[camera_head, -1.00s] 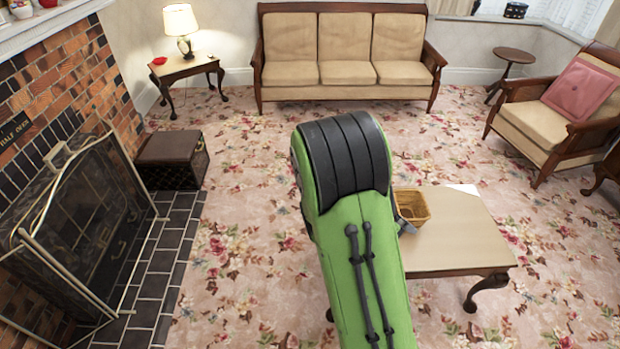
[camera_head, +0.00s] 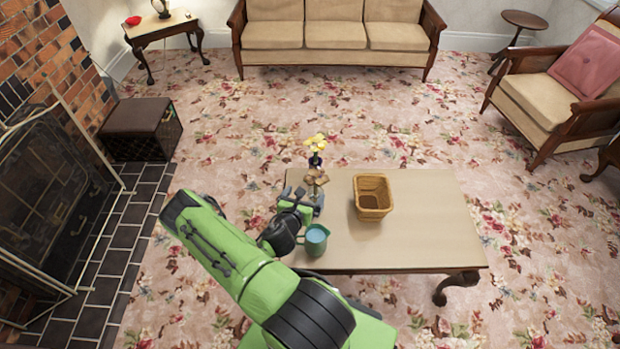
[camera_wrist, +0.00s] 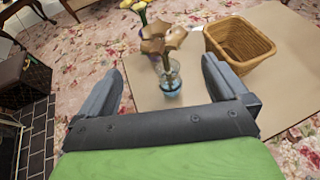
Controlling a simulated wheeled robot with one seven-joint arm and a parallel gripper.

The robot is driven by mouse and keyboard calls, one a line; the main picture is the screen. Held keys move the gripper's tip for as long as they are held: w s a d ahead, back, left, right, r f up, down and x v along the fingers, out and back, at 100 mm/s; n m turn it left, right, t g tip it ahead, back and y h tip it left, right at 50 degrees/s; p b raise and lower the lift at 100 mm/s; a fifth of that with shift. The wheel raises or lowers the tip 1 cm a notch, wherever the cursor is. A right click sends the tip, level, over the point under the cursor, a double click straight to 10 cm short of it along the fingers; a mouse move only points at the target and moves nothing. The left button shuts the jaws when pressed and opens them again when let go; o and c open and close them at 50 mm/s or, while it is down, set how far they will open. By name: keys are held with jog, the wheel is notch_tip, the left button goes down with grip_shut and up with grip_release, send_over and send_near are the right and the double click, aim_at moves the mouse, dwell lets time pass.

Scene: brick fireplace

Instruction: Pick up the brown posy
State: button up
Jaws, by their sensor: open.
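The brown posy (camera_head: 315,179) stands in a small clear glass vase near the left end of the coffee table (camera_head: 430,235). In the wrist view the brown posy (camera_wrist: 163,43) rises from the glass vase (camera_wrist: 170,80), which lies between and beyond my fingers. My gripper (camera_head: 306,198) is open, with its fingers apart at the table's left end. In the wrist view my gripper (camera_wrist: 168,90) shows nothing held. Whether a finger touches the vase cannot be told.
A yellow flower posy (camera_head: 315,148) in a dark vase stands just behind the brown one. A wicker basket (camera_head: 373,200) sits to the right. A teal mug (camera_head: 315,240) stands close in front of my gripper. The table's right half is bare.

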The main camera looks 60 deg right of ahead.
aim_at(316, 178)
jog(key=b+x, duration=0.1)
jog(key=x, duration=1.1)
jog(key=shift+s+d+f+b, duration=0.15)
jog(key=shift+d+f+b, duration=0.05)
jog(key=shift+b, duration=0.15)
jog(key=c, duration=0.7)
jog(key=shift+r, duration=0.15)
